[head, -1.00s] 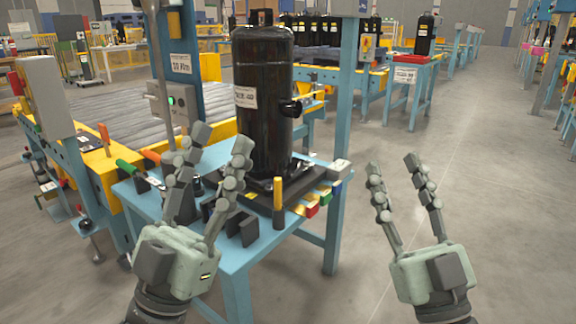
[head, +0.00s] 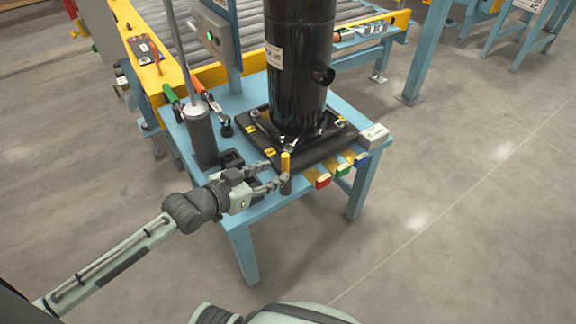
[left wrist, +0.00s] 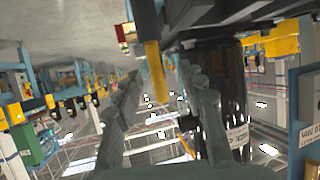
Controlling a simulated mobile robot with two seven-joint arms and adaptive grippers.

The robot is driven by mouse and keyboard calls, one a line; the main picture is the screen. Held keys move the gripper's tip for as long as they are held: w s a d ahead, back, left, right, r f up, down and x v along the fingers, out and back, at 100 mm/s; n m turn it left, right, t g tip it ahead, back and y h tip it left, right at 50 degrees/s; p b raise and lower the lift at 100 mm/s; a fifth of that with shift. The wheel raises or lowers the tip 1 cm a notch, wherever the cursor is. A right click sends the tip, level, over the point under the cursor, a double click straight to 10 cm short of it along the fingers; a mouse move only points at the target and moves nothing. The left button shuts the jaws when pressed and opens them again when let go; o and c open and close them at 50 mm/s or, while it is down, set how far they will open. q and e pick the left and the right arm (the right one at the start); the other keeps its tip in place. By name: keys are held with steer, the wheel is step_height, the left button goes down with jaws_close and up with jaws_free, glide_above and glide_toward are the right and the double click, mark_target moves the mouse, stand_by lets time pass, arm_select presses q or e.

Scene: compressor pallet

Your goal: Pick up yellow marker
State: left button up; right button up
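The yellow marker (head: 286,163) stands upright in a dark holder at the front edge of the blue table (head: 241,207). My left gripper (head: 276,176) reaches in from the left at table height, its fingertips at the marker. In the left wrist view, which is upside down, the marker (left wrist: 155,72) shows between the two spread fingers (left wrist: 160,85), with a gap on each side. The left gripper is open and holds nothing that I can see. My right gripper is not in view.
A tall black compressor (head: 298,75) stands on a black base just behind the marker. A grey cylinder (head: 200,138) stands at the left. A roller conveyor (head: 240,38) lies behind; the floor in front is clear.

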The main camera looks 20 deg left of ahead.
mark_target(283, 169)
arm_select(q)
steer(key=x, duration=0.5)
steer(key=shift+d, duration=0.3)
steer(key=shift+c, duration=0.5)
steer(key=shift+r, duration=0.1)
jaws_close()
